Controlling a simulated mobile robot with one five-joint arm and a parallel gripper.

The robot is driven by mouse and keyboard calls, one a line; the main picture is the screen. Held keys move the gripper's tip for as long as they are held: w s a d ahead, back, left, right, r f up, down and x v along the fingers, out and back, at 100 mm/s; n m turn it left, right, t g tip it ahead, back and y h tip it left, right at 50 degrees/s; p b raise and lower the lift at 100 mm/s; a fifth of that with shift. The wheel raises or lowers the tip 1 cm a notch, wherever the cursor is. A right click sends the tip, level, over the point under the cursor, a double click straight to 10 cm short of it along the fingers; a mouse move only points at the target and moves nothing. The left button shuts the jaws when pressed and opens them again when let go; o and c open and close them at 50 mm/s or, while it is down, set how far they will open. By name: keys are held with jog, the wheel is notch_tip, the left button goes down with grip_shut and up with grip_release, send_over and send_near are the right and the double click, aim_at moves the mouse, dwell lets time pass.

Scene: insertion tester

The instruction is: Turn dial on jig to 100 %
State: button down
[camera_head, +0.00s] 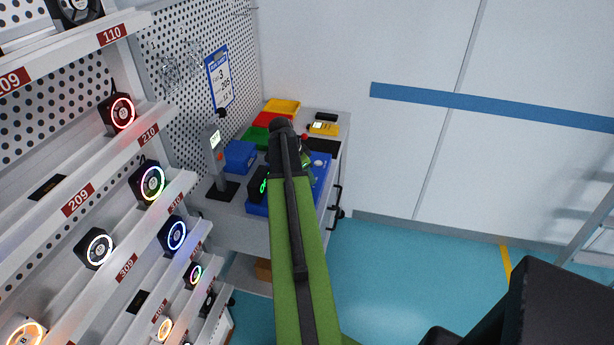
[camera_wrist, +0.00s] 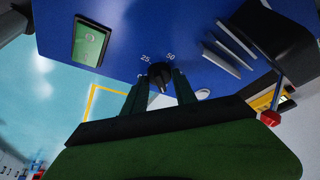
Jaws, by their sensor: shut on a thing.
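The blue jig (camera_head: 323,168) sits on the workbench in the head view, partly hidden behind my arm. In the wrist view, the jig's blue panel (camera_wrist: 130,30) carries a round black dial (camera_wrist: 160,72) with white marks "25" and "50" beside it. Another mark at the left is partly covered by a finger. My gripper (camera_wrist: 160,88) has its two dark fingers on either side of the dial, shut on it. The dial's exact pointing is hard to read. In the head view, my gripper (camera_head: 288,160) covers the dial.
The panel holds a small green screen (camera_wrist: 92,44), metal fins (camera_wrist: 228,45) and a red-knobbed lever (camera_wrist: 270,118). A fan with a green glow (camera_head: 262,187) stands at the jig's left. Shelves of lit fans (camera_head: 150,184) fill the left; blue floor (camera_head: 400,270) is open at right.

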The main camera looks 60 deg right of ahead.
jog(key=shift+s, duration=0.15)
jog(key=c, duration=1)
grip_release()
jog(key=p+v, duration=1.6)
jog(key=v, duration=0.1)
jog(key=shift+r, duration=0.15)
